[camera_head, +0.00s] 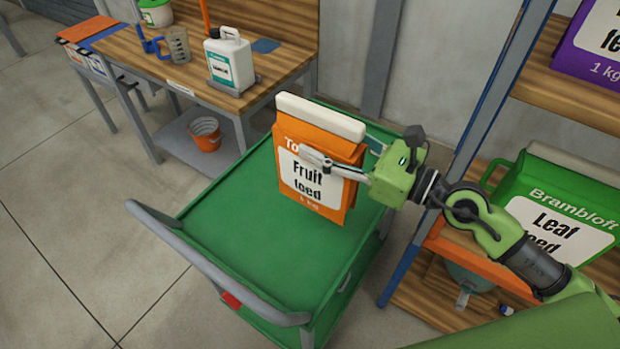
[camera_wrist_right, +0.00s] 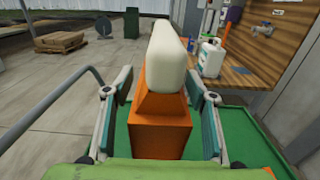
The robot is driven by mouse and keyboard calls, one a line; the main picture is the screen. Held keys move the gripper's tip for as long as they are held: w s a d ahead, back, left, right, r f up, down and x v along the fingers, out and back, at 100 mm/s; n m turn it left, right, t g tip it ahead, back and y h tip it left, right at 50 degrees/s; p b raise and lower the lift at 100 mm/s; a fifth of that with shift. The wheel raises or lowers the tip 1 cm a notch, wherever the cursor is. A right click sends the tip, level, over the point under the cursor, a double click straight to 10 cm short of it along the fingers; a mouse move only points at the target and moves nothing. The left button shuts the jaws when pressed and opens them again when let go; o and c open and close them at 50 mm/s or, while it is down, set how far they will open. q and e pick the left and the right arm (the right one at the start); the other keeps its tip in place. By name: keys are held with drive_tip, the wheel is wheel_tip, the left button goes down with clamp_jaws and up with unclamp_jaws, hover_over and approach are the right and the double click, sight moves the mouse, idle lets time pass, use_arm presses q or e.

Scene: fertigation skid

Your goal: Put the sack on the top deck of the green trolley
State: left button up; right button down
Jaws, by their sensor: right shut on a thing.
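The sack is an orange bag (camera_head: 317,205) with a white top and a "Fruit feed 1 kg" label. It is upright over the top deck of the green trolley (camera_head: 235,235), toward the far right part. I cannot tell whether its bottom touches the deck. My right gripper (camera_head: 330,165) is shut on the sack, with a finger across its labelled front. In the right wrist view the sack (camera_wrist_right: 162,125) stands between the two fingers, with the green deck (camera_wrist_right: 250,150) beside and below. My left gripper is not in view.
A wooden bench (camera_head: 180,75) with a white jug (camera_head: 229,62) and a measuring cup stands behind. A shelf rack (camera_head: 570,100) with a green Leaf feed sack (camera_head: 560,215) and a purple sack is at right. The trolley's grey handle (camera_head: 215,265) faces front left. Much of the deck is clear.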

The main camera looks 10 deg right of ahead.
drive_tip(key=shift+w+r, duration=0.15)
drive_tip(key=shift+w, duration=0.15)
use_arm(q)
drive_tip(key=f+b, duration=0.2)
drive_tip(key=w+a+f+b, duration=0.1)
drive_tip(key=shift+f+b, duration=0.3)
use_arm(e)
drive_tip(key=w+f, duration=1.2)
drive_tip(key=w, duration=0.1)
drive_tip(key=shift+w+a+f, duration=0.2)
drive_tip(key=shift+a+f, duration=0.15)
drive_tip(key=shift+f, duration=0.15)
drive_tip(key=c, duration=1)
unclamp_jaws()
drive_tip(key=shift+f, duration=0.2)
drive_tip(key=shift+c, duration=0.2)
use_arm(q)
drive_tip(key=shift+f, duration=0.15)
use_arm(e)
drive_tip(key=shift+o, duration=0.6)
drive_tip(key=shift+s, duration=0.1)
